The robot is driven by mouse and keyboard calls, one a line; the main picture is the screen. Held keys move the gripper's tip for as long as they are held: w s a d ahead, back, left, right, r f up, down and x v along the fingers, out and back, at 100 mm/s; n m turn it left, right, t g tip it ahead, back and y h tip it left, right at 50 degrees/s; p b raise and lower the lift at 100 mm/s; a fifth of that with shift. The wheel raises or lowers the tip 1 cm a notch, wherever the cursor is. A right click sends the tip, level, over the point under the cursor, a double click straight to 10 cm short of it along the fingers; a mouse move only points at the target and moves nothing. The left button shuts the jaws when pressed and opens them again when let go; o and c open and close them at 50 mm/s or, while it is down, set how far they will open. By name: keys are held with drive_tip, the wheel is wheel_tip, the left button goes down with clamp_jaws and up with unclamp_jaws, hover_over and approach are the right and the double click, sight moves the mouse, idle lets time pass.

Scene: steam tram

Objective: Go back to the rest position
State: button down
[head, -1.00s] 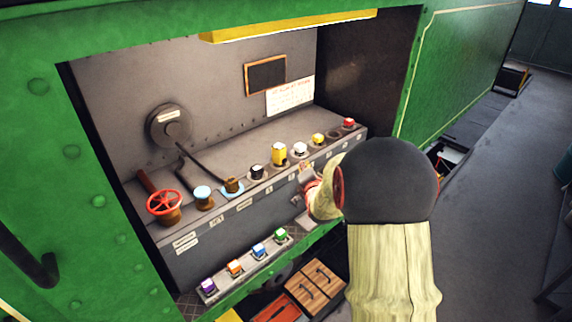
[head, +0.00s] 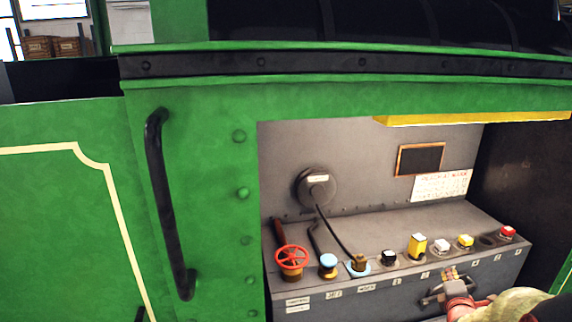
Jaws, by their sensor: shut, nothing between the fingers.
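My gripper (head: 436,293) is in the lower right of the head view, in front of the face of the control desk (head: 385,288). It is shut and holds nothing. My pale arm (head: 510,305) runs from it to the bottom right corner, where much of it is cut off by the frame. The gripper is below the row of knobs on the desk top. I cannot tell whether it touches the desk face.
The desk carries a red handwheel (head: 291,258), a blue-topped knob (head: 328,262), a long lever (head: 335,233), a tall yellow block (head: 417,245) and a red button (head: 507,232). A black handrail (head: 165,205) stands out from the green wall (head: 70,210) at left.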

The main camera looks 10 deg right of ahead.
drive_tip(key=s+a+f+m+g+y, duration=0.3)
drive_tip(key=s+a+f+m+g, duration=0.35)
drive_tip(key=s+f+m, duration=0.45)
drive_tip(key=s+a+r+m+y+b, duration=0.1)
drive_tip(key=s+a+r, duration=0.4)
drive_tip(key=a, duration=0.5)
drive_tip(key=s+a+r+m+y+b, duration=0.2)
drive_tip(key=s+a, duration=0.4)
drive_tip(key=a, duration=0.4)
drive_tip(key=s+a+r+m+g+y+b, duration=0.1)
drive_tip(key=s+a+r+m, duration=0.2)
drive_tip(key=a, duration=0.7)
wheel_tip(320, 180, up, 5)
drive_tip(key=shift+s+a+f+y+b, duration=0.15)
drive_tip(key=shift+s+a+y+b, duration=0.2)
drive_tip(key=shift+s, duration=0.85)
